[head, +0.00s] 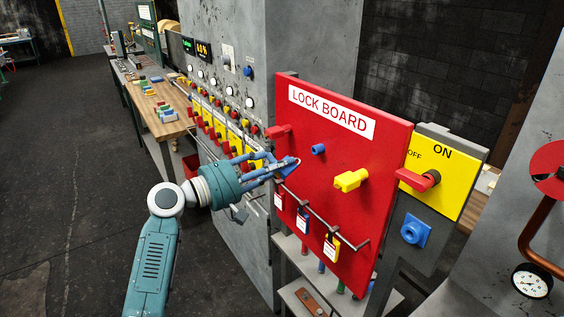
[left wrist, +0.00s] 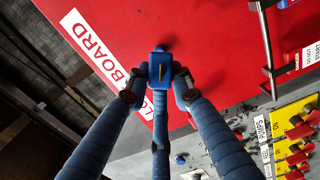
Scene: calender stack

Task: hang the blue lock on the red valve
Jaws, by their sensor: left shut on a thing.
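The blue lock (left wrist: 161,68) is a small blue block with a brass-coloured slot, held between the fingertips of my left gripper (left wrist: 161,84) in the left wrist view. In the head view my left gripper (head: 282,165) is in front of the left part of the red lock board (head: 330,215), and its fingers largely hide the lock. The lock's shackle cannot be made out. The red valve (head: 550,165) is a red disc above a copper pipe at the right edge of the head view, partly cut off and well away from the gripper. My right gripper is not in view.
The board carries red (head: 278,131), blue (head: 318,149) and yellow (head: 350,180) protruding parts and a rail with tags (head: 303,222). A yellow ON/OFF panel (head: 440,175) with a red handle stands between board and valve. A gauge (head: 532,281) is below the valve.

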